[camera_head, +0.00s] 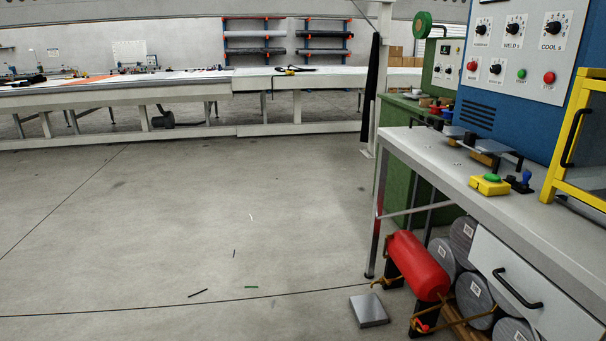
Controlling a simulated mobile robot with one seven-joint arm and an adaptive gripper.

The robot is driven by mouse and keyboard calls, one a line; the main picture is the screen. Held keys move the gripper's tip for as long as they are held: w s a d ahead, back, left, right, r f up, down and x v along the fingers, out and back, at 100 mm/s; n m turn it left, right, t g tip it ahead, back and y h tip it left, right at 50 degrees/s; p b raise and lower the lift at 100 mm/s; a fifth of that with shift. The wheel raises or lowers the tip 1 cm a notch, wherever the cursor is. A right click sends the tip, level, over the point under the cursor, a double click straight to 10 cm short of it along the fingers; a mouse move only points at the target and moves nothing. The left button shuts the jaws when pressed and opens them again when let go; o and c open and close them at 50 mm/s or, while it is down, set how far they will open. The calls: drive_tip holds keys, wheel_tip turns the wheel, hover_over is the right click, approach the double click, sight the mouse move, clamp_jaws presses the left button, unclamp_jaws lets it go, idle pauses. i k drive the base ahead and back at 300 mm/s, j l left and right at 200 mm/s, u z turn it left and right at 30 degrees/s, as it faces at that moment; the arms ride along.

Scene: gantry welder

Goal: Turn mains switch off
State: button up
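A blue machine cabinet stands at the right with a light grey control panel (520,52) on its face. The upper row has three black rotary knobs: a left one (481,29), one marked WELD s (512,29) and one marked COOL s (552,28). The lower row has a small red control (472,66), a black rotary knob (495,68), a green button (521,74) and a red button (548,77). The lower labels are too small to read, so I cannot tell which control is the mains switch or its position. My gripper is not in view.
A grey workbench (437,153) with a drawer (520,290) juts out before the cabinet; a yellow frame (568,140) stands at its right. A red cylinder (418,266) and a grey floor plate (368,311) are low down. Open floor (200,220) lies to the left.

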sight(472, 66)
drive_tip(key=i+j, duration=0.1)
drive_tip(key=i, duration=0.6)
drive_tip(key=i+j+u, duration=0.15)
drive_tip(key=i, duration=0.6)
drive_tip(key=i+l+z, duration=0.1)
drive_tip(key=i+z, duration=0.6)
drive_tip(key=i+j+z, duration=0.15)
drive_tip(key=i+z, duration=0.2)
drive_tip(key=i+l+z, duration=0.1)
drive_tip(key=i+z, duration=0.65)
